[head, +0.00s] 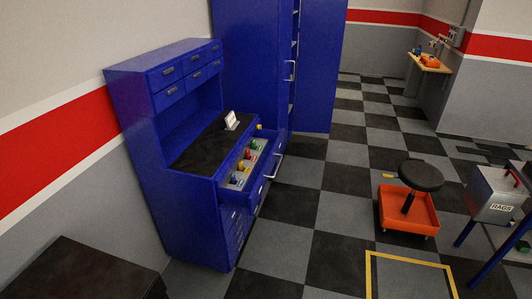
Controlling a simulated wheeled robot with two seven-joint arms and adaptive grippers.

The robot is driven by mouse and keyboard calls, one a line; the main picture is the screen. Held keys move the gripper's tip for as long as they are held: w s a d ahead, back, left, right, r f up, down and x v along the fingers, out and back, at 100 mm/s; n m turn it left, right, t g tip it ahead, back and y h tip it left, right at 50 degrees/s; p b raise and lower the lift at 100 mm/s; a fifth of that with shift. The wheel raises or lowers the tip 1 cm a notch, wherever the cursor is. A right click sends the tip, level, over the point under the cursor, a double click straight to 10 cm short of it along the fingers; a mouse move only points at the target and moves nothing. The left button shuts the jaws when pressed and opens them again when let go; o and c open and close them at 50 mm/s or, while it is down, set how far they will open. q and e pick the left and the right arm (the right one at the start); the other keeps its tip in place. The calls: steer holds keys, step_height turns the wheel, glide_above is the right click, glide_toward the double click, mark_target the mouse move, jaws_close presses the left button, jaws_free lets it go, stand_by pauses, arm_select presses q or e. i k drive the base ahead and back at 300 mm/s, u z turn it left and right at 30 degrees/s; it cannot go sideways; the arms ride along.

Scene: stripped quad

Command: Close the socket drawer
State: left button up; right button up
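The blue tool cabinet (180,150) stands against the wall left of centre. One wide drawer (262,172) below its dark worktop is pulled out toward the right. Several small coloured items, red, green, yellow and blue, sit in the open drawer; I cannot tell whether they are sockets. The lower drawers (233,235) and the small upper drawers (180,72) look shut. Neither of my grippers is in view.
A tall blue cabinet (255,60) with an open door (322,70) stands behind. An orange rolling stool (408,210) and a grey RAGS box (490,195) are at right. A dark surface (80,272) fills the lower left. The checkered floor before the drawer is clear.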

mark_target(250, 183)
steer(key=u, duration=0.05)
steer(key=k, duration=0.4)
steer(key=z, duration=0.7)
steer(key=i, duration=1.75)
steer(key=u, duration=0.6)
